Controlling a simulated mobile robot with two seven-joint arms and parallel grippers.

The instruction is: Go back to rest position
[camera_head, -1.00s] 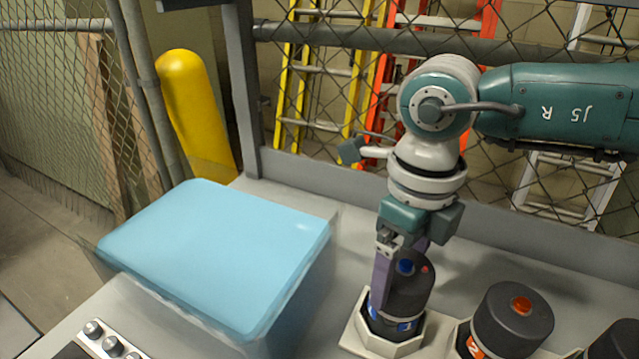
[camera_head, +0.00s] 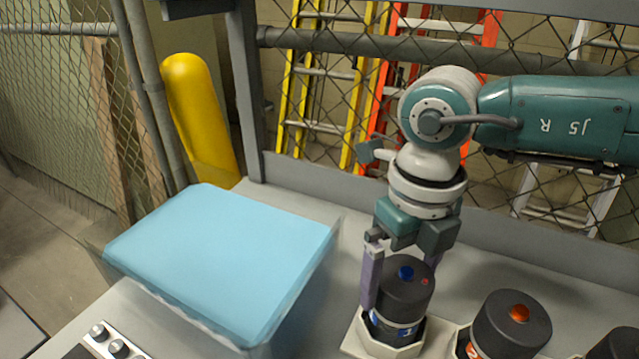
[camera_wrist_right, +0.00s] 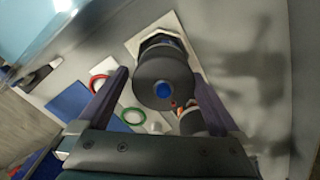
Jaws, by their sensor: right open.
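My right gripper (camera_head: 402,275) is open, pointing down around the black cylinder with a blue button (camera_head: 404,284). This cylinder stands upright in a pale octagonal holder (camera_head: 368,344) on the grey table. In the right wrist view, the two purple fingers (camera_wrist_right: 160,98) are spread wide on either side of the cylinder (camera_wrist_right: 163,72), with visible gaps. My right arm reaches in from the right in the head view. My left gripper is not in view.
A clear tank with light blue water (camera_head: 222,258) stands left of the gripper. A black cylinder with an orange button (camera_head: 511,325) stands to the right, with another beyond it. A chain-link fence runs behind the table. A knobbed panel (camera_head: 103,340) is at the front left.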

